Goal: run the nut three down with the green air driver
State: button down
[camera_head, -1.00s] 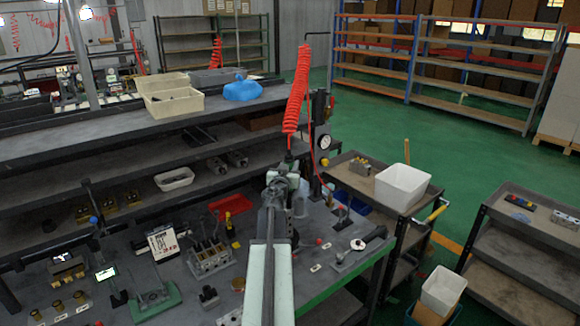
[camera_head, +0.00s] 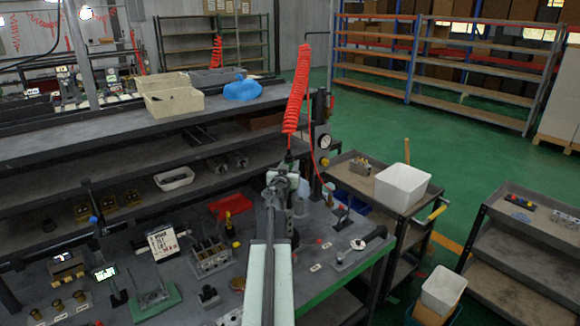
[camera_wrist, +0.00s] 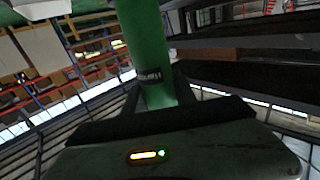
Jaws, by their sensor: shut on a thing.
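My gripper (camera_head: 283,183) is at the end of my arm, above the workbench near its right end. In the wrist view my gripper (camera_wrist: 158,97) is shut on the green air driver (camera_wrist: 146,42), a green cylinder with a dark label band. The driver's lower end is hidden. A red coiled hose (camera_head: 297,90) hangs down to it in the head view. A grey valve block (camera_head: 211,258) with several upright posts stands on the bench, left of my gripper and apart from it. I cannot tell which nut is number three.
A white boxed card (camera_head: 163,242), a red tray (camera_head: 230,206) and a green-based fixture (camera_head: 154,302) are on the bench. A gauge post (camera_head: 322,142) stands just right of my gripper. A cart with a white bin (camera_head: 402,188) is further right. Open green floor lies beyond.

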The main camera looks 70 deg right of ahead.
jog(key=shift+r, duration=0.15)
dwell(0.3)
jog(key=shift+r+p, duration=0.45)
jog(key=shift+p, duration=0.2)
notch_tip(320, 180, up, 7)
jog(key=p, duration=0.7)
jog(key=shift+r, duration=0.2)
jog(key=shift+f, duration=0.15)
